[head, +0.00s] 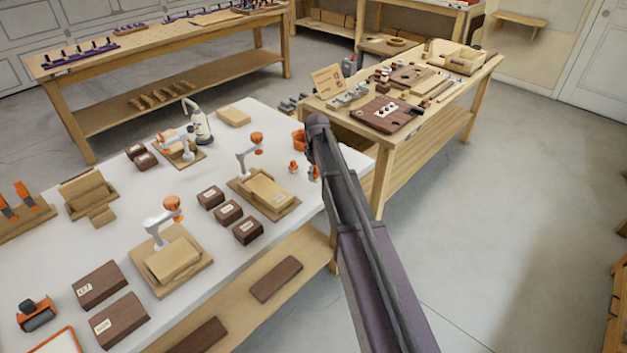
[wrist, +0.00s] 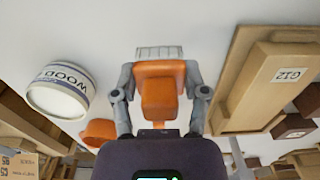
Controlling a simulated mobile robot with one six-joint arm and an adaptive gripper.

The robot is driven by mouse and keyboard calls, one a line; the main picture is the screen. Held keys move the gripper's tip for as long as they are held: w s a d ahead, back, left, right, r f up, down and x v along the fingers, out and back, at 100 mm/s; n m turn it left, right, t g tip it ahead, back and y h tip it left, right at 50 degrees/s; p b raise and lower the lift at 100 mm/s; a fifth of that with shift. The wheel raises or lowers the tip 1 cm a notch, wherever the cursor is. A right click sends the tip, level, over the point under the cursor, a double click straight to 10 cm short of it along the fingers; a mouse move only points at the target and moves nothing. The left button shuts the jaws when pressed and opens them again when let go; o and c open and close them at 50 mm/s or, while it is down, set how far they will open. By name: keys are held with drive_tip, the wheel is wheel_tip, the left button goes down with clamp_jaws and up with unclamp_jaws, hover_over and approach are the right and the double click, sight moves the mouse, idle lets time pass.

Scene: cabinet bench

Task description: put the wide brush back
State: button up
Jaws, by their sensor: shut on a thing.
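In the wrist view, the wide brush (wrist: 159,88) has an orange body and a band of pale grey bristles (wrist: 160,52) at its far end. My gripper (wrist: 160,76) is shut on its orange body, with one grey finger on each side. In the head view, my dark arm hides most of the gripper (head: 314,172) and the brush; only small grey and orange parts show by the white bench's right end. I cannot tell from these views whether the brush touches the bench. No holder for the brush is clearly identifiable.
A white tub marked WOOD (wrist: 60,90) stands left of the gripper in the wrist view. A wooden tray marked G12 (wrist: 268,84) is on the right. An orange cup (head: 299,139) stands near the bench's end. Dark labelled blocks (head: 229,211) and wooden fixtures (head: 264,193) fill the white bench (head: 110,239).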

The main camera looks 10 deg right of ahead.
sight(316, 179)
drive_tip(key=shift+w, duration=0.45)
drive_tip(key=shift+w+f+b, duration=0.25)
drive_tip(key=shift+f+b, duration=0.05)
drive_tip(key=shift+s+f+b, duration=0.1)
drive_tip(key=shift+f+b, duration=1.4)
drive_tip(key=shift+f, duration=0.05)
drive_tip(key=shift+f, duration=0.1)
drive_tip(key=o, duration=1.1)
wheel_tip(316, 179, up, 12)
drive_tip(key=p, duration=1.2)
